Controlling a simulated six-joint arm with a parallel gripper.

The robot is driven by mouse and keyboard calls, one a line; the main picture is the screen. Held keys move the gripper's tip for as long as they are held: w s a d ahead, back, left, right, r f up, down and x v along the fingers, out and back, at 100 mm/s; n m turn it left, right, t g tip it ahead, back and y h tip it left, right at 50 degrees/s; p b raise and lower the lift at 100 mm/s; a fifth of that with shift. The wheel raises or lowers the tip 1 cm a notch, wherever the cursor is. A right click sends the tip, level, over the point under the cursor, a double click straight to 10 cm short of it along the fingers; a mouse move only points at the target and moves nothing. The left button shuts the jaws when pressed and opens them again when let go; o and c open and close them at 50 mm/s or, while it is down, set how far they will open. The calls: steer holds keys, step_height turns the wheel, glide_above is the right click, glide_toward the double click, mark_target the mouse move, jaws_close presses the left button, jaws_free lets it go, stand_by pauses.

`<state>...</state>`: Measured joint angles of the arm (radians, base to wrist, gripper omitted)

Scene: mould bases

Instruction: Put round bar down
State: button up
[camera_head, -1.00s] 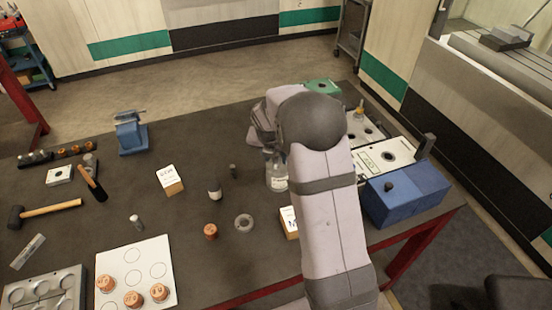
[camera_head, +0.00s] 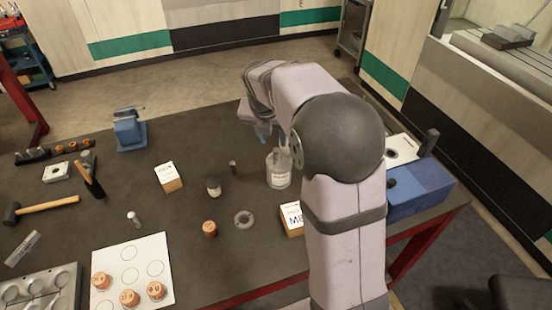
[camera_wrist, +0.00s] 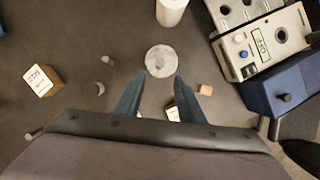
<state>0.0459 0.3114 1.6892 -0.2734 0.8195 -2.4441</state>
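A short dark upright cylinder (camera_head: 232,167) stands left of the jar and may be the round bar; I cannot tell for certain. A small pale-topped container (camera_head: 213,187) stands to its left.
An M8-labelled box (camera_head: 292,218), a grey ring (camera_head: 243,219) and a copper piece (camera_head: 209,228) lie in front. A blue box (camera_head: 418,190) is at right; a white cylinder (camera_wrist: 172,10) stands beyond the jar. The table's back left holds a blue vise (camera_head: 130,132).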

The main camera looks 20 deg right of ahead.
steer(key=s+a+f+m+g, duration=0.1)
steer(key=s+a+f+m, duration=0.1)
steer(key=s+m, duration=0.7)
steer(key=s+a+f+m+g+y, duration=0.1)
steer(key=s+a+f+m, duration=0.1)
steer(key=s+f+m, duration=0.3)
steer(key=s+a+f+m+g+y, duration=0.1)
steer(key=s+a+f+m, duration=0.2)
steer(key=s+m, duration=1)
steer(key=shift+s+f+m+g, duration=0.15)
steer(key=shift+s+m+g, duration=0.15)
steer(key=shift+m, duration=0.8)
steer(key=shift+o, duration=0.5)
steer(key=shift+w+a, duration=0.1)
